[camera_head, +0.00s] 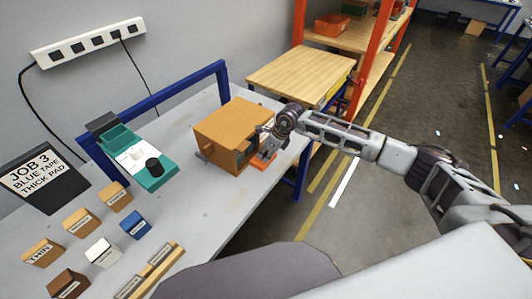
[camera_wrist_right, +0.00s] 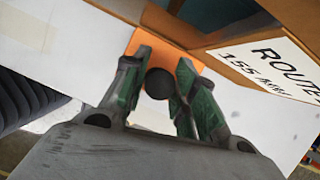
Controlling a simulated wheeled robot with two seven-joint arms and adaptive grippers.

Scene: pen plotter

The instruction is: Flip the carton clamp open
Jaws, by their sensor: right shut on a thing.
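An orange-brown carton (camera_head: 232,135) sits on the grey table, with a dark opening on the side facing my right gripper. In the right wrist view the carton (camera_wrist_right: 225,47) fills the upper right, with a label reading "ROUTE 155 mm". An orange plate (camera_wrist_right: 145,42) lies beside it, apparently part of the carton clamp. A round black knob (camera_wrist_right: 160,83) stands over this plate. My right gripper (camera_wrist_right: 161,90) is shut on the knob, with a green-padded finger on each side. In the head view the right gripper (camera_head: 266,143) is at the carton's right side and partly hides the clamp.
A teal device (camera_head: 150,175) with a black knob stands left of the carton. Several small labelled blocks (camera_head: 118,196) and a dark sign (camera_head: 42,178) are further left. A blue rail (camera_head: 160,105) runs along the back. A wooden-topped table (camera_head: 300,75) stands behind right.

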